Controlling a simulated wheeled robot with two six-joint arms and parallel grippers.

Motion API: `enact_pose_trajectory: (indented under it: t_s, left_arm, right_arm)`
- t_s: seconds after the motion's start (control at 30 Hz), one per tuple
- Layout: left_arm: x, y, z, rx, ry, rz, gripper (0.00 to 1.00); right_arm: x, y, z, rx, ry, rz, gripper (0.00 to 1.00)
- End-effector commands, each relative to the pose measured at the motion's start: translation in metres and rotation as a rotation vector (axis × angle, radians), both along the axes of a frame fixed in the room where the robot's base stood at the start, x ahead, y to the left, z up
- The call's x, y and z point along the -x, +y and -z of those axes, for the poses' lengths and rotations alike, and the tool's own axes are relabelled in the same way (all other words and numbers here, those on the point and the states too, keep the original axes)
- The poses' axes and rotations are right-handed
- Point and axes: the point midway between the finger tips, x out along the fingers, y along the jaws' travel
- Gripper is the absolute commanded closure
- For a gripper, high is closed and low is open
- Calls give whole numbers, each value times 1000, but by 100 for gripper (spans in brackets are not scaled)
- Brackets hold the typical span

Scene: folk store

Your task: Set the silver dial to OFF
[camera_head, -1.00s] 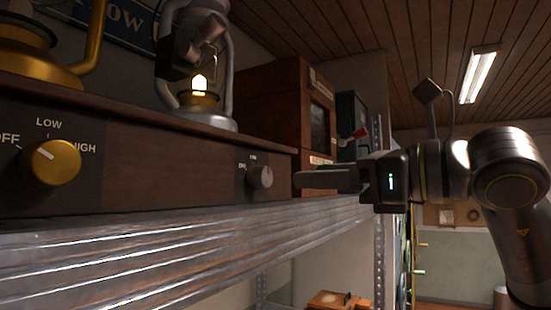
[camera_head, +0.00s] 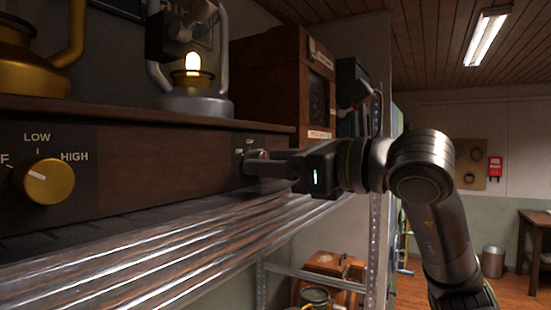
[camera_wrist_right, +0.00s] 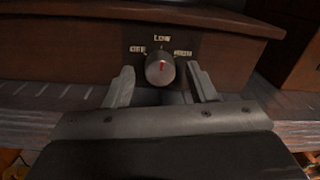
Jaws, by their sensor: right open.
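The silver dial (camera_wrist_right: 160,69) sits on a dark plate on the wooden front panel, marked OFF at left, LOW at top and, less legibly, HIGH at right. Its red mark points up, toward LOW. My right gripper (camera_head: 258,164) is open in front of the panel. In the right wrist view its fingers stand on either side of the dial, with a gap visible at each side. In the head view the gripper hides much of the dial (camera_head: 252,154). My left gripper is not in view.
A gold dial (camera_head: 50,183) is farther left on the same panel. A lit silver lantern (camera_head: 195,105) stands above the silver dial's side. A ridged metal shelf (camera_head: 150,240) runs below the panel. A brown wooden cabinet (camera_head: 270,90) stands just beyond the panel's right end.

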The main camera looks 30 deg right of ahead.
Motion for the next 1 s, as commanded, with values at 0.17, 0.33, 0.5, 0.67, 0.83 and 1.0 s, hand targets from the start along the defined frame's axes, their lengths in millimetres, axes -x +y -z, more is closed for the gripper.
enact_pose_trajectory:
  t_s: [0.17,0.33,0.5,0.67,0.83,1.0]
  left_arm:
    - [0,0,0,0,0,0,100]
    - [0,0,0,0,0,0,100]
    - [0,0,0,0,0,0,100]
    - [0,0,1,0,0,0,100]
    - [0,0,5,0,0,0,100]
    - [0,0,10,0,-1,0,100]
  right_arm:
    - [0,0,0,0,0,0,59]
    - [0,0,0,0,0,0,81]
    - [0,0,0,0,0,0,93]
    - [0,0,0,15,-9,0,93]
    - [0,0,1,70,-41,0,93]
    - [0,0,2,171,-102,1,93]
